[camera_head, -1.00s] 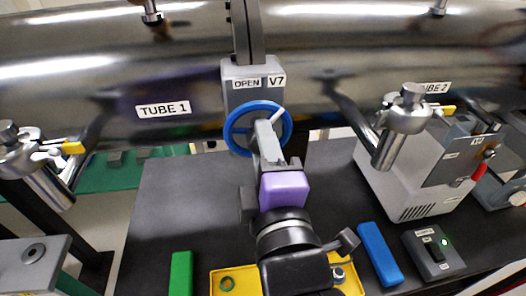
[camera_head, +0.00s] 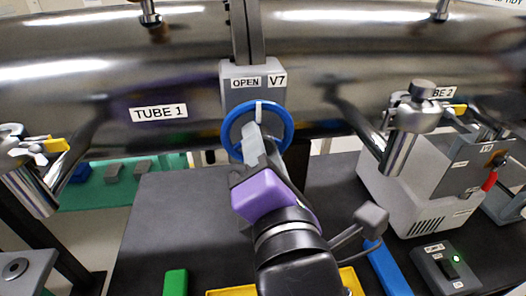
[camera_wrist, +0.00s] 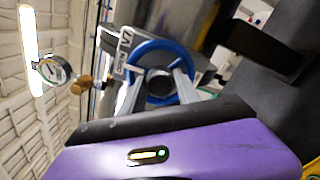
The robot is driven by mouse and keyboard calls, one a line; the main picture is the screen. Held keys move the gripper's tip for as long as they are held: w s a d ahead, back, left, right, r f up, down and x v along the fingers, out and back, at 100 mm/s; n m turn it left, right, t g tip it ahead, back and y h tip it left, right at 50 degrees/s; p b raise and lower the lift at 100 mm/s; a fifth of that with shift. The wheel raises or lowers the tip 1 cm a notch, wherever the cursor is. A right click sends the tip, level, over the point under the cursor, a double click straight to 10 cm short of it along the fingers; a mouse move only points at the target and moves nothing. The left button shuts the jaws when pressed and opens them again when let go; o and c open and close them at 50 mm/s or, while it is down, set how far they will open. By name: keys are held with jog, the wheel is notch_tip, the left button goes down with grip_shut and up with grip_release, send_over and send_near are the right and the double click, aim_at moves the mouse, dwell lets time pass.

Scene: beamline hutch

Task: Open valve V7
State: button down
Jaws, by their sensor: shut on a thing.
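Valve V7 (camera_head: 237,98) is a grey block on the steel tube, with labels reading OPEN and V7. Its blue handwheel (camera_head: 289,124) faces me and has a white mark at the top of the rim. My gripper (camera_head: 252,132), with its purple body tilted, reaches up to the wheel and is shut on it. In the wrist view the blue handwheel (camera_wrist: 151,46) lies ahead, with the two fingers of my gripper (camera_wrist: 160,85) on either side of its hub area. The exact finger contact is hard to see.
Clamps with yellow levers join the tube at left and right (camera_head: 416,110). A grey pump unit (camera_head: 399,187) and a switch box (camera_head: 444,266) stand at the right of the dark bench. Green (camera_head: 175,282) and blue (camera_head: 386,268) blocks lie near the front.

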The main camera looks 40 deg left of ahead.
jog(key=shift+f, duration=0.15)
dwell(0.3)
jog(key=c, duration=0.9)
grip_release()
jog(key=p+v, duration=0.6)
jog(key=v, duration=0.1)
jog(key=shift+s+d, duration=0.2)
jog(key=shift+s, duration=0.05)
